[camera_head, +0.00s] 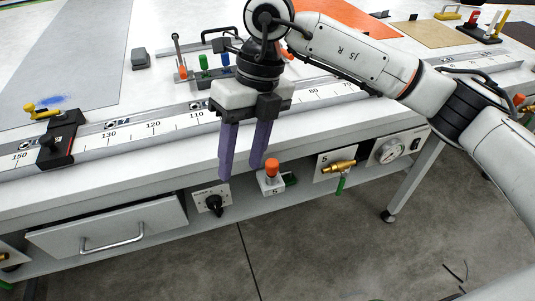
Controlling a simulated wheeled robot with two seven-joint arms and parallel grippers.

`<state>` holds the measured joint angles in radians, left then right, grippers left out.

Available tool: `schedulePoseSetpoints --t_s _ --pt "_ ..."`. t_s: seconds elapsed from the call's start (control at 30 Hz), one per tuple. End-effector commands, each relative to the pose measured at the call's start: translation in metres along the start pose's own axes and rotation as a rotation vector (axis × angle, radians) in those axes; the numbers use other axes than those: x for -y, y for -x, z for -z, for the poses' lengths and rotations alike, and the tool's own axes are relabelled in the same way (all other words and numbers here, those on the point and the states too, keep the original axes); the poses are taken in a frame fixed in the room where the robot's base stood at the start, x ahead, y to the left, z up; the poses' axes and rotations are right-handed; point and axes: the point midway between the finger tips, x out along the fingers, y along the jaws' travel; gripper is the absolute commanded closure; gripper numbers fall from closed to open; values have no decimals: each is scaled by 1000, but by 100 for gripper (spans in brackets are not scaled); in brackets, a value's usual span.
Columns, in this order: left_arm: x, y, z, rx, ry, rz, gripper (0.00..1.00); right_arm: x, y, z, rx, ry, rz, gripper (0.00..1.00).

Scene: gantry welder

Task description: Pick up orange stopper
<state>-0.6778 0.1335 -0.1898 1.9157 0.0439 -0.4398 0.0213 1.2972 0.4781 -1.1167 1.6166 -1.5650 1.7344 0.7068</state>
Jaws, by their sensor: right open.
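Two orange pieces could be the stopper, and I cannot tell for sure which is meant. One is an orange cylinder (272,166) standing upright on a small white block marked 5 at the bench's front. The other is an orange piece (183,73) in a small rack (206,80) on the bench top, beside a green and a blue one. My right gripper (241,171) points down with its purple fingers apart and empty. Its tips show just left of the orange cylinder, with a visible gap. My left gripper is not in view.
A ruled rail (155,127) runs along the bench, with a black clamp (62,138) at left. A black knob (214,203), a brass valve (339,167) and a gauge (389,150) sit on the front. A drawer (110,230) is below left. The floor in front is mostly clear.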

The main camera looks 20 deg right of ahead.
Motion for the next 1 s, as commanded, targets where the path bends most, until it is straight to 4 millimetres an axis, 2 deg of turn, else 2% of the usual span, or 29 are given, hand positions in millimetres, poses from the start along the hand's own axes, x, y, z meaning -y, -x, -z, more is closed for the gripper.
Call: schedulePoseSetpoints --t_s 0.03,0.1,0.2,0.27,0.6,1.0 --pt "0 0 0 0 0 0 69 21 19 -3 16 -28 100 55" --pt "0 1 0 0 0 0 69 42 36 -4 28 -64 199 55" --pt "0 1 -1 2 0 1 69 59 48 -4 36 -95 273 55" --pt "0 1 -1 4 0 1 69 63 48 -4 35 -104 290 55" --pt "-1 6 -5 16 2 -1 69 76 6 -4 36 -101 289 55" --pt "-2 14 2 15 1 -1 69 93 -41 -4 35 -101 287 55"
